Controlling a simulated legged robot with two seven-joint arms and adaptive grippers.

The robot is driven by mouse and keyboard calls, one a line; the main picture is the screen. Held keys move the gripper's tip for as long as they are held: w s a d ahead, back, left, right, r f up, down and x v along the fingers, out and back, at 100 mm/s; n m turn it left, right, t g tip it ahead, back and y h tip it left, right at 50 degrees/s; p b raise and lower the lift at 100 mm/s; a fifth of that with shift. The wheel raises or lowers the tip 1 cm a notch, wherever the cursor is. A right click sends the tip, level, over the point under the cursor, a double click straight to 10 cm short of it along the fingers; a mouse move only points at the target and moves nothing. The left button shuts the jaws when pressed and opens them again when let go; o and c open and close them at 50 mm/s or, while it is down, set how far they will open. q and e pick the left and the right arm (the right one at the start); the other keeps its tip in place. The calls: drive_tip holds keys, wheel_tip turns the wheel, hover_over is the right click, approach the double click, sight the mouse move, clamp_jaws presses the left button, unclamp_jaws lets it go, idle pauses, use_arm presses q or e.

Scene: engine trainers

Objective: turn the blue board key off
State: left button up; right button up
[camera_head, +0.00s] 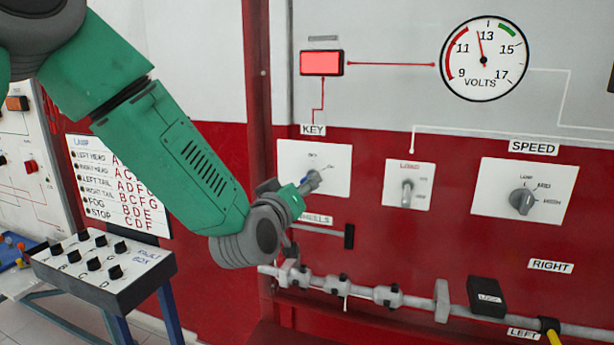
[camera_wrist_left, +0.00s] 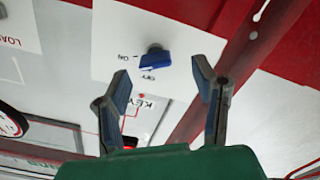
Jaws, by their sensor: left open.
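The blue key (camera_wrist_left: 155,61) sits on a white plate marked ON and OFF, on the board's KEY panel. In the head view the white key plate (camera_head: 326,160) is partly covered by my left gripper (camera_head: 312,181), which hides most of the key. In the left wrist view my left gripper (camera_wrist_left: 162,80) is open, its two fingers apart on either side of the key's line. The key lies just beyond the fingertips, and no contact shows. I cannot tell which mark the key points to. My right gripper is not in view.
A red lamp (camera_head: 321,63) glows above the key, and the volt dial (camera_head: 484,60) reads near 13. A load switch (camera_head: 407,190) and a speed knob (camera_head: 522,200) are to the right. A pipe (camera_head: 400,300) runs below; a fault box (camera_head: 105,270) stands at left.

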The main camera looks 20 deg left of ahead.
sight(308, 176)
use_arm(q)
drive_tip(key=w, duration=0.2)
drive_tip(key=w+d, duration=0.1)
drive_tip(key=w, duration=0.1)
drive_tip(key=shift+r, duration=0.15)
drive_tip(key=shift+a, duration=0.2)
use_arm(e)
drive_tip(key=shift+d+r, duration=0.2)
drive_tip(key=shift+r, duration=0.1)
use_arm(q)
drive_tip(key=shift+a, duration=0.1)
drive_tip(key=shift+c, duration=0.8)
drive_tip(key=c, duration=1)
drive_tip(key=shift+o, duration=0.2)
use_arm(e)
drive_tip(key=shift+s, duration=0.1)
